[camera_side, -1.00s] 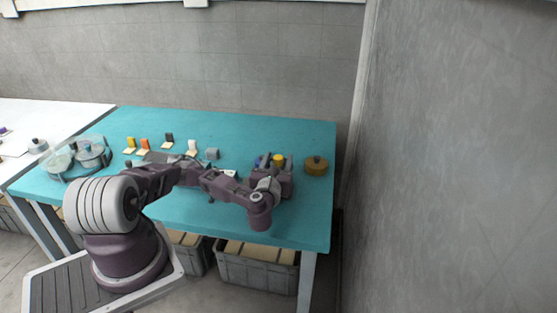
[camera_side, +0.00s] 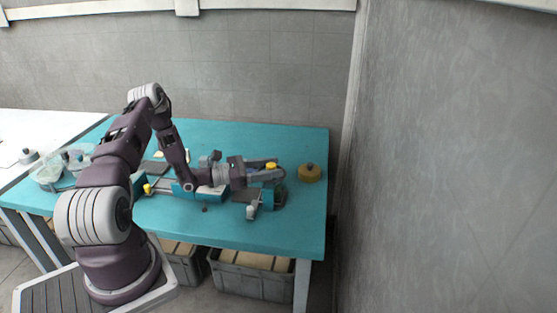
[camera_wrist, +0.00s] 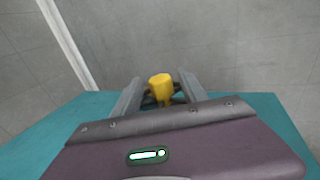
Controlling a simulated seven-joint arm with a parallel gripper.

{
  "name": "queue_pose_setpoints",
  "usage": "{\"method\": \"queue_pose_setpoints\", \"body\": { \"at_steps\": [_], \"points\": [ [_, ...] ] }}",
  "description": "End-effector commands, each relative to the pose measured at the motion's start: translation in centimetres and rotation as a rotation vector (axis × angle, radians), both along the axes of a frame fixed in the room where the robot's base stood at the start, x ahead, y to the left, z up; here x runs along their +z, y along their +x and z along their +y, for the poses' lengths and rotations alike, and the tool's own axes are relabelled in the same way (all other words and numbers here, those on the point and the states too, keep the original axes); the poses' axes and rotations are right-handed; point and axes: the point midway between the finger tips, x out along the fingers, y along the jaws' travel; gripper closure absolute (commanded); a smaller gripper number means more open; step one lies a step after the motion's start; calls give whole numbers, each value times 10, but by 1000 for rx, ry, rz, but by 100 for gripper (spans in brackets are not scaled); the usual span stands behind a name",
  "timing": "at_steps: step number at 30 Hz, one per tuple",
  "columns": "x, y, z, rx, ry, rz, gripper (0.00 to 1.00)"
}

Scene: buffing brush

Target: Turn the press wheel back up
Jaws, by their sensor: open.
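The press (camera_side: 267,198) stands at the right of the teal bench, partly hidden by my gripper. A yellow knob (camera_side: 271,165), apparently the press wheel's handle, shows at its top. My gripper (camera_side: 277,171) lies roughly level, pointing right, with its fingers at the knob. In the wrist view the yellow knob (camera_wrist: 160,90) stands upright between the two fingers of my gripper (camera_wrist: 159,84). The fingers are open, one on each side, with a visible gap. The wheel itself is mostly hidden.
A yellow-brown round pot (camera_side: 310,173) with a dark knob stands right of the press. Clear round containers (camera_side: 47,174) stand at the bench's left. A grey wall (camera_side: 450,170) rises close beyond the right edge.

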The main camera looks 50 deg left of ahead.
Motion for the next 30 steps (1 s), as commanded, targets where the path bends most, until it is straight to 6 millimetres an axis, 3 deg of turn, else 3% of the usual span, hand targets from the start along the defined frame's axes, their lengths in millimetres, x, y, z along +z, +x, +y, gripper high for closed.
{"method": "queue_pose_setpoints", "body": {
  "at_steps": [3,11,19,30],
  "points": [
    [-1,-4,4,-151,6,2,50],
    [0,-64,35,-146,-2,2,50],
    [55,-46,-17,-378,142,-8,50],
    [115,-50,-93,-684,365,-17,50]
  ]
}}
